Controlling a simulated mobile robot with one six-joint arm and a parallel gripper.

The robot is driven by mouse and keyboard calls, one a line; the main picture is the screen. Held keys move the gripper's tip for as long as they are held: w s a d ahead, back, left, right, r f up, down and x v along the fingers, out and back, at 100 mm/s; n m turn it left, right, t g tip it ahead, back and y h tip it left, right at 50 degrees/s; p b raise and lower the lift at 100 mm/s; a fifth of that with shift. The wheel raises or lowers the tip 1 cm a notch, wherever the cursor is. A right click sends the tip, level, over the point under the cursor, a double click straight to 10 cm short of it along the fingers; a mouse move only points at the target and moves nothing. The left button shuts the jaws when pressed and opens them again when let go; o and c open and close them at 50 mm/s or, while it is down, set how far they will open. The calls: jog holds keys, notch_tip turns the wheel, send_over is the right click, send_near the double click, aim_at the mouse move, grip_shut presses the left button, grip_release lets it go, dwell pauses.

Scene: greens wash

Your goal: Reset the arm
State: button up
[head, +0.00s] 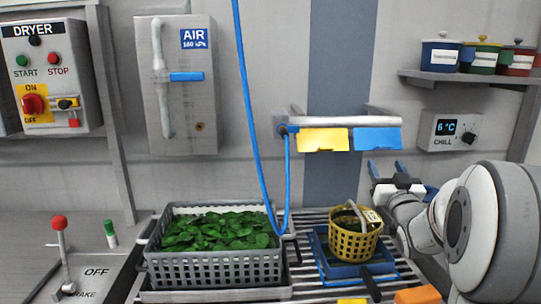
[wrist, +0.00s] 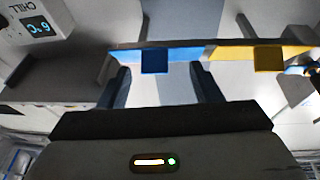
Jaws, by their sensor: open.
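My gripper (head: 388,172) is at the right of the head view, raised in front of the wall below the chill box. Its blue-tipped fingers point up and away from the baskets. In the wrist view my gripper (wrist: 163,84) shows two dark fingers spread apart with nothing between them. Beyond them are the blue flap (wrist: 170,56) and the yellow flap (wrist: 258,54) under the wall rail. The head view shows the same blue flap (head: 378,139) and yellow flap (head: 323,140).
A grey basket of leaves (head: 215,270) and a small yellow basket (head: 355,244) on a blue tray (head: 325,262) stand on the slatted counter. A blue hose (head: 250,120) hangs down in front. The chill box (head: 455,130) and a shelf with pots (head: 470,78) are at right.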

jog(key=s+a+f+g+p, duration=0.2)
jog(key=s+a+g+p, duration=0.2)
jog(key=s, duration=0.6)
jog(key=s+a+f+g+p, duration=0.2)
jog(key=s+a+g+p, duration=0.1)
jog(key=s+a+g, duration=0.4)
jog(key=s+a+f+g+y+p, duration=0.1)
jog(key=s+a+g+p, duration=0.3)
jog(key=s, duration=0.9)
jog(key=a+f+g, duration=0.1)
jog(key=a+g, duration=0.1)
jog(key=g, duration=0.2)
jog(key=shift+s+a+n+p, duration=0.25)
jog(key=shift+s+n+p, duration=0.05)
jog(key=shift+n+p, duration=0.1)
jog(key=shift+f, duration=0.1)
jog(key=shift+c, duration=0.5)
